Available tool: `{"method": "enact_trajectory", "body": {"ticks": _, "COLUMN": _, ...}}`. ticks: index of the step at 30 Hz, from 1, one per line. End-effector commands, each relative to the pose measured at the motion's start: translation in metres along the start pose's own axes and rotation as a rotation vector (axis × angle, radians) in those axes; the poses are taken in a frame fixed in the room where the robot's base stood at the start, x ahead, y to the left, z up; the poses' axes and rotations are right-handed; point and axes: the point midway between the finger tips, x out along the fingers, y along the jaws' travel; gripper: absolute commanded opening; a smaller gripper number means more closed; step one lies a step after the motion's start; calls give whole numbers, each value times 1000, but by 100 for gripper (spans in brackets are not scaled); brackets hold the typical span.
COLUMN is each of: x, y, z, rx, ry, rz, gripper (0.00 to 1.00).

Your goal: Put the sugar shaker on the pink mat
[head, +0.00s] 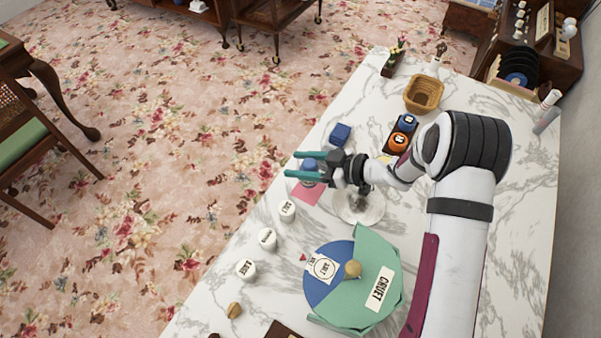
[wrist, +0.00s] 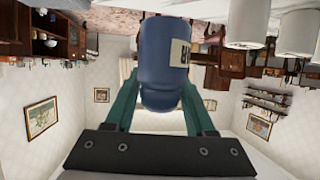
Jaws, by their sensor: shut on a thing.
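My gripper (head: 296,165) has teal fingers and is shut on a blue shaker, the sugar shaker (head: 309,164). In the wrist view the shaker (wrist: 163,65) stands between the two fingers (wrist: 158,103), its pale label only partly visible and hard to read. The pink mat (head: 308,193) lies on the marble table near its left edge. The shaker is over the mat's upper part in the head view. The fingers hide part of the shaker, and I cannot tell whether its base touches the mat.
White labelled jars (head: 287,210) stand in a row just below the mat. A blue-and-green round holder (head: 375,265) is lower. The marble's left edge is close to the mat.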

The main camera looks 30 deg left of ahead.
Motion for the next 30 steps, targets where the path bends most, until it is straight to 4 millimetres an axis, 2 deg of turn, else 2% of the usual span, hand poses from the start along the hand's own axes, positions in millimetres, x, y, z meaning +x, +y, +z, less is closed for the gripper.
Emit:
{"method": "enact_trajectory", "body": {"ticks": 3, "x": 11, "y": -1, "z": 22, "rx": 4, "ry": -2, "rz": -1, "gripper": 0}}
{"method": "enact_trajectory", "body": {"ticks": 6, "x": 16, "y": 0, "z": 35, "rx": 2, "ry": -2, "rz": 2, "gripper": 0}}
{"method": "enact_trajectory", "body": {"ticks": 17, "x": 18, "y": 0, "z": 39, "rx": 2, "ry": -1, "rz": 2, "gripper": 0}}
{"method": "enact_trajectory", "body": {"ticks": 18, "x": 18, "y": 0, "z": 39, "rx": 2, "ry": -1, "rz": 2, "gripper": 60}}
{"method": "enact_trajectory", "body": {"ticks": 22, "x": 18, "y": 0, "z": 39, "rx": 1, "ry": -1, "rz": 2, "gripper": 84}}
{"method": "enact_trajectory", "body": {"ticks": 30, "x": 17, "y": 0, "z": 39, "rx": 1, "ry": -1, "rz": 2, "gripper": 85}}
